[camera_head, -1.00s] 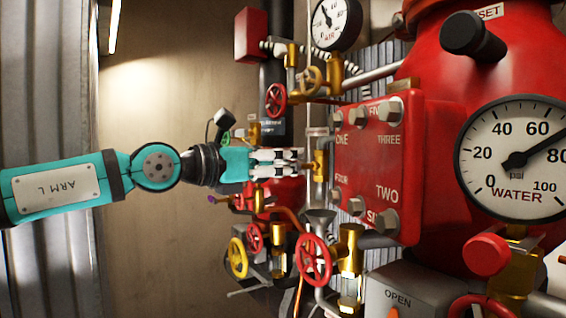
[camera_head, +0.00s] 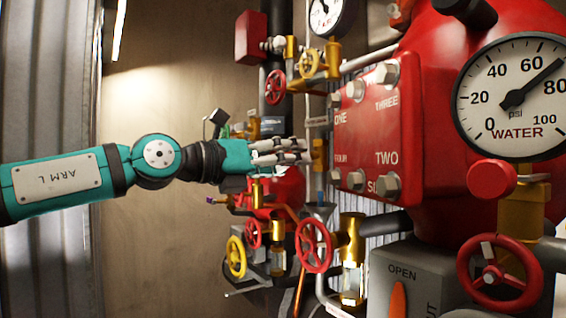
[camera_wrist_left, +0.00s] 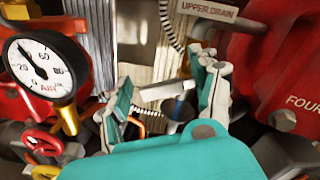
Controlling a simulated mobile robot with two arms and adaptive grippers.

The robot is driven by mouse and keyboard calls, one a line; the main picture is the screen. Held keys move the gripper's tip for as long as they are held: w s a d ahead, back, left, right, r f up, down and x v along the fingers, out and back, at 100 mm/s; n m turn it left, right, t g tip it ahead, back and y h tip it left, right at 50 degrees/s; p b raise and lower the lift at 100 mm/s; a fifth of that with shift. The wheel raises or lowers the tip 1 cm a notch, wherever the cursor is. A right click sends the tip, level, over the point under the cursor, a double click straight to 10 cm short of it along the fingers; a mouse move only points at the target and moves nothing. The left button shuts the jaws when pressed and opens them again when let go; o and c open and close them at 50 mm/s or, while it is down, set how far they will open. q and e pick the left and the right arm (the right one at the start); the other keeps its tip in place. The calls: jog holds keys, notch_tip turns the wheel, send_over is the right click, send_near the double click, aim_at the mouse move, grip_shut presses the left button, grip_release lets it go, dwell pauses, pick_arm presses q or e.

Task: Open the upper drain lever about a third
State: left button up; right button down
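The "UPPER DRAIN" label (camera_wrist_left: 208,10) shows at the top of the left wrist view. A pale metal bar (camera_wrist_left: 166,90), possibly the upper drain lever, lies between the fingers there; I cannot tell if they touch it. My left gripper (camera_wrist_left: 165,98) is open, one finger on each side of the bar. In the head view my left gripper (camera_head: 285,152) points right, its fingertips close to a brass valve (camera_head: 319,155) beside the red panel. The lever itself is hidden or too small to tell in the head view. My right gripper is not in view.
The red numbered panel (camera_head: 366,135) stands right of the fingertips. A red handwheel (camera_head: 314,245) and a yellow one (camera_head: 236,257) sit below. A grey funnel (camera_wrist_left: 181,110) shows near the fingers. An air gauge (camera_wrist_left: 40,68) is at left. The wall side is open.

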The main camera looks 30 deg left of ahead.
pick_arm(q)
jog(key=v, duration=1.2)
dwell(0.8)
